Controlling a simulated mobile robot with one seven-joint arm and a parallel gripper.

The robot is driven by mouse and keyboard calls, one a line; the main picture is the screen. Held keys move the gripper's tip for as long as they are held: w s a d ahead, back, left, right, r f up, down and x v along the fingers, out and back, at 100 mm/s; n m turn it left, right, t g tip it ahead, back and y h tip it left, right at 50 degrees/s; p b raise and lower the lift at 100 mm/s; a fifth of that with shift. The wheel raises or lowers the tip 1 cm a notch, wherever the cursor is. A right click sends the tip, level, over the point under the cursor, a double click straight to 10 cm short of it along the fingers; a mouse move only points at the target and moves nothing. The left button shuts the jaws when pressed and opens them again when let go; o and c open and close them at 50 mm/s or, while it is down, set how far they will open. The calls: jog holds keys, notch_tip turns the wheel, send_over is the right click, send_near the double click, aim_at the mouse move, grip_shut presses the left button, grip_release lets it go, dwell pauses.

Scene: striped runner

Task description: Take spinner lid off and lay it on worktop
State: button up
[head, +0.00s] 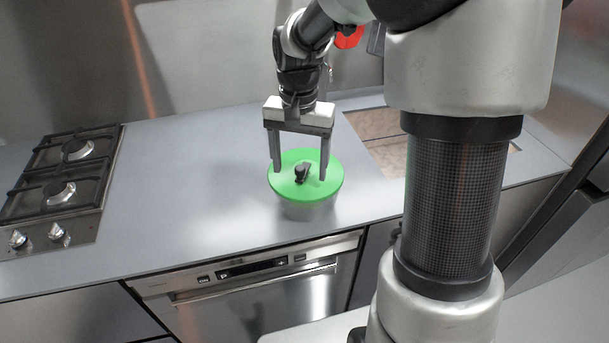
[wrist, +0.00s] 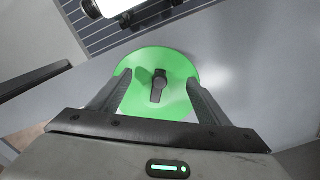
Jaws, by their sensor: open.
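The spinner lid (head: 330,187) is a green disc with a black knob (head: 302,172) at its middle. It lies on the spinner bowl (head: 308,212), a pale round bowl on the grey worktop (head: 190,205). My gripper (head: 299,174) is open above the lid, its two fingers pointing down on either side of the knob. In the wrist view the lid (wrist: 178,65) and knob (wrist: 159,86) show between the spread fingers. I cannot tell whether the fingertips touch the lid. The bowl is mostly hidden under the lid.
A gas hob (head: 60,180) is at the left of the worktop. A sink or recessed area (head: 380,135) lies behind and right of the bowl. An oven or dishwasher front (head: 255,290) is below the worktop edge. The worktop between hob and bowl is clear.

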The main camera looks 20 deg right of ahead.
jog(key=shift+f+b, duration=0.7)
jog(key=shift+f, duration=0.4)
jog(key=shift+r, duration=0.2)
dwell(0.4)
grip_shut()
jog(key=shift+r+p, duration=2.2)
jog(key=shift+r, duration=0.35)
